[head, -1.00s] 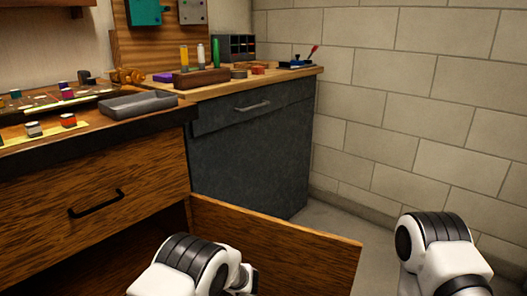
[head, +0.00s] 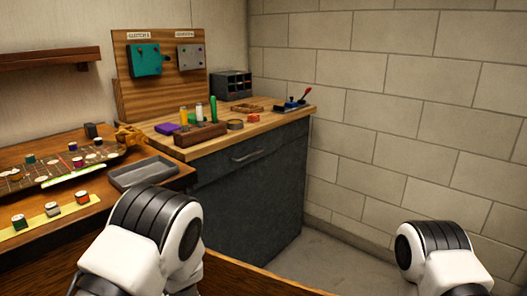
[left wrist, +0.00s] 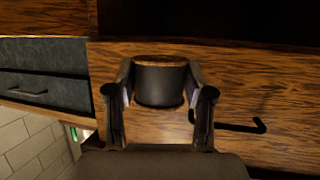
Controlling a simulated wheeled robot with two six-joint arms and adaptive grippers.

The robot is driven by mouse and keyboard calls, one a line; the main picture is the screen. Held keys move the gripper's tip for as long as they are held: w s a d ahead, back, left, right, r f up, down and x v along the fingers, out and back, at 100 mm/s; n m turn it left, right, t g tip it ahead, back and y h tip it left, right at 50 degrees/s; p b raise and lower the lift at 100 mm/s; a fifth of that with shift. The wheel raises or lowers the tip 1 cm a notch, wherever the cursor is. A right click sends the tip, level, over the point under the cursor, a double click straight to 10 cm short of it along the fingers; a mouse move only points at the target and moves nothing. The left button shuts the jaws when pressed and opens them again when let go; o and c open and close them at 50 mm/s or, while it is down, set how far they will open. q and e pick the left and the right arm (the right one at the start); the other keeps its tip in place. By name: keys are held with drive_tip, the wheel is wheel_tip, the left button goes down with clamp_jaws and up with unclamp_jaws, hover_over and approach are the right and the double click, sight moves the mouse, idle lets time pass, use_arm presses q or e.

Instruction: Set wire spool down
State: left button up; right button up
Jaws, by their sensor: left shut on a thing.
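In the left wrist view my left gripper (left wrist: 160,98) is shut on a dark grey cylinder with a brownish top, which I take to be the wire spool (left wrist: 160,84). The spool sits between the two fingers, in front of a wooden drawer front with a dark handle. In the head view only the white and black joints of my left arm show; the gripper and spool are out of sight. My right arm shows at the lower right, but its gripper is outside the frame.
Small coloured spools (head: 53,210) stand on a yellow strip on the left bench, beside a grey tray (head: 143,172). A dark cylinder (head: 91,130) stands behind. The corner bench holds a brown block (head: 200,135) and a dark organizer (head: 231,85). A wooden drawer edge (head: 240,278) crosses below.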

use_arm(q)
drive_tip(key=s+d+r+m+t+h+p, duration=0.1)
drive_tip(key=s+d+r+m+h+p, duration=0.2)
drive_tip(key=s+r+h+p, duration=0.1)
drive_tip(key=s+d+r+m+t+h+p, duration=0.1)
drive_tip(key=s+d+r+m+h+p, duration=0.2)
drive_tip(key=s+r+p, duration=0.4)
wheel_tip(320, 180, up, 4)
drive_tip(key=shift+d+r+m+t+h+p, duration=0.2)
drive_tip(key=shift+d+m+t+h+p, duration=0.2)
drive_tip(key=shift+m+p, duration=0.35)
use_arm(e)
wheel_tip(320, 180, up, 16)
use_arm(q)
drive_tip(key=shift+s, duration=0.1)
